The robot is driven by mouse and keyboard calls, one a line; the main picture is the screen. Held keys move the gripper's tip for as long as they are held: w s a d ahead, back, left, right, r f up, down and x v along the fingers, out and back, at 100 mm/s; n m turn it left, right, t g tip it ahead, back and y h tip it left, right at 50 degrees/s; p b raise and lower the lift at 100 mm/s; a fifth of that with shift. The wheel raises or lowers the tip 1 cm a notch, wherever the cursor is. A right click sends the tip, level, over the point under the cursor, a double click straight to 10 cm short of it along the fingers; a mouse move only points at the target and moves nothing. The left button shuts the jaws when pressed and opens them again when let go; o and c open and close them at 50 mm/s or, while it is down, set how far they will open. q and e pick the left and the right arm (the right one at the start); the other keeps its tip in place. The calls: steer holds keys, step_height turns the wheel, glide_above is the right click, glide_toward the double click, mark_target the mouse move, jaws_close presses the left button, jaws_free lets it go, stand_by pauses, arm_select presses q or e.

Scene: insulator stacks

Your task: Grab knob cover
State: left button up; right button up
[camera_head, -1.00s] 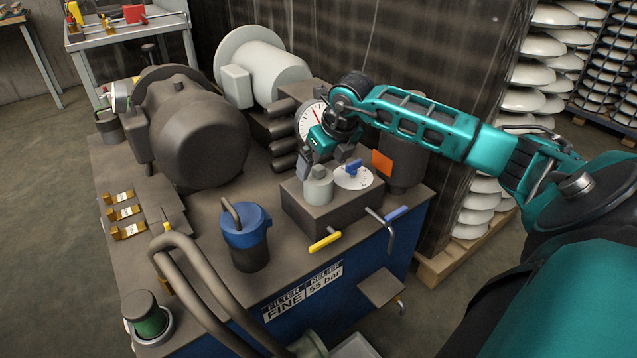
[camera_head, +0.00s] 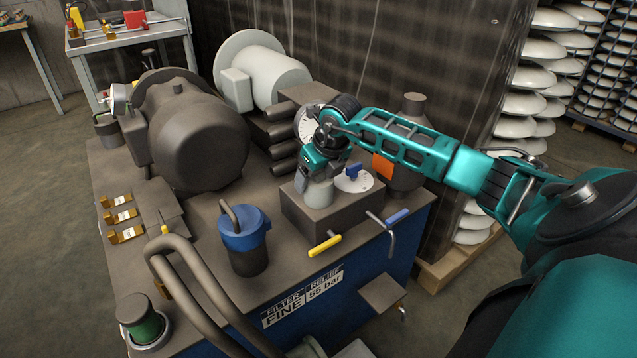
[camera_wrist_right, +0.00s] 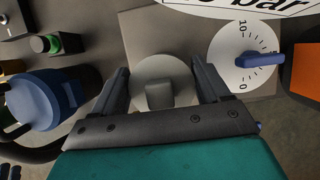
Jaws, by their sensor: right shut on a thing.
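The knob cover (camera_head: 318,196) is a pale grey round cap on top of the dark box-shaped block (camera_head: 335,213). My right gripper (camera_head: 319,181) is directly above it, pointing down, with its fingers around the cap. In the right wrist view the cover (camera_wrist_right: 162,72) shows as a pale disc with a grey raised piece on it, between the two dark fingers of the gripper (camera_wrist_right: 160,80). The gripper is shut on the cover, which still sits on the block. My left gripper is not in view.
Beside the cover is a white dial with a blue pointer knob (camera_head: 352,171). An orange tag (camera_head: 382,166) is to its right. Yellow (camera_head: 325,246) and blue (camera_head: 397,217) handles stick out in front. A blue-topped filter (camera_head: 246,228) stands to the left.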

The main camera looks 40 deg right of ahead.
steer(key=c, duration=0.5)
steer(key=shift+o, duration=0.2)
